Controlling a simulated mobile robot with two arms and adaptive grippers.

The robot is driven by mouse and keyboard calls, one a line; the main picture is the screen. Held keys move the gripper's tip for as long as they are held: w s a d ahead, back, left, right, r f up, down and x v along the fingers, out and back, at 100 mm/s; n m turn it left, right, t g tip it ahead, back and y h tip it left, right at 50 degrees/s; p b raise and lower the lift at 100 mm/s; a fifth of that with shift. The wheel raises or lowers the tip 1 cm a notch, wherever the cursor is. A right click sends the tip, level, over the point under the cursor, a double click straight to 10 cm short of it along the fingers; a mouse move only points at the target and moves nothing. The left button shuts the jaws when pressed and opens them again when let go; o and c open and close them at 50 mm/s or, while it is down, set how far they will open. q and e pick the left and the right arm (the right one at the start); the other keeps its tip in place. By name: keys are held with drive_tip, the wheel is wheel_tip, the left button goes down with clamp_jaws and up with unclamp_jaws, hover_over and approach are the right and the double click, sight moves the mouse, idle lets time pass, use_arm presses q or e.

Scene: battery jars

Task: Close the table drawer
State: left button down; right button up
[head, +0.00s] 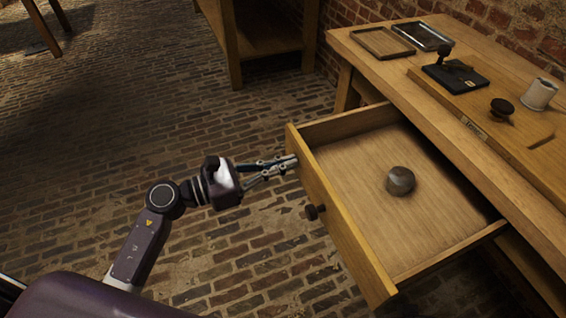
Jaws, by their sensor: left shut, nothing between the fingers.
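The table drawer (345,222) is pulled well out of the wooden table (480,115) at the right. Its front panel faces left and carries a dark round knob (315,212). A small round metal-grey jar or lid (400,181) lies inside on the drawer floor. My left gripper (290,162) is shut and empty, with its fingertips at the outer face of the drawer front near its far end, above and beyond the knob. I cannot tell whether the tips touch the panel. My right gripper is not in the picture.
On the tabletop are a wooden tray (383,43), a dark-framed tray (422,36), a black stand with a knob (455,76), a dark stamp-like piece (502,108) and a pale cylinder (540,94). Another wooden table (268,40) stands behind. The brick floor left of the drawer is clear.

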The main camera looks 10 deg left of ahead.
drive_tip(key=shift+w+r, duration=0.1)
use_arm(q)
approach(393, 139)
drive_tip(key=s+a+r, duration=0.1)
drive_tip(key=a+r, duration=0.1)
drive_tip(key=s+a+r, duration=0.1)
drive_tip(key=r, duration=0.1)
drive_tip(key=shift+s+a, duration=0.4)
drive_tip(key=b+x, duration=0.2)
drive_tip(key=x, duration=0.8)
drive_tip(key=shift+d+f, duration=0.1)
drive_tip(key=shift+f, duration=0.05)
drive_tip(key=x, duration=0.3)
drive_tip(key=shift+w+d+b, duration=0.2)
drive_tip(key=shift+b, duration=0.1)
drive_tip(key=shift+w+d, duration=0.25)
drive_tip(key=shift+d, duration=0.1)
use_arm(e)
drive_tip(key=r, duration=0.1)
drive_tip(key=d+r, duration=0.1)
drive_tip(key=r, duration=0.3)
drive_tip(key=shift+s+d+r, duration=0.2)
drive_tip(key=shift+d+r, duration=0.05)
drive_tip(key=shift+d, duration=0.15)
use_arm(q)
drive_tip(key=shift+r, duration=0.3)
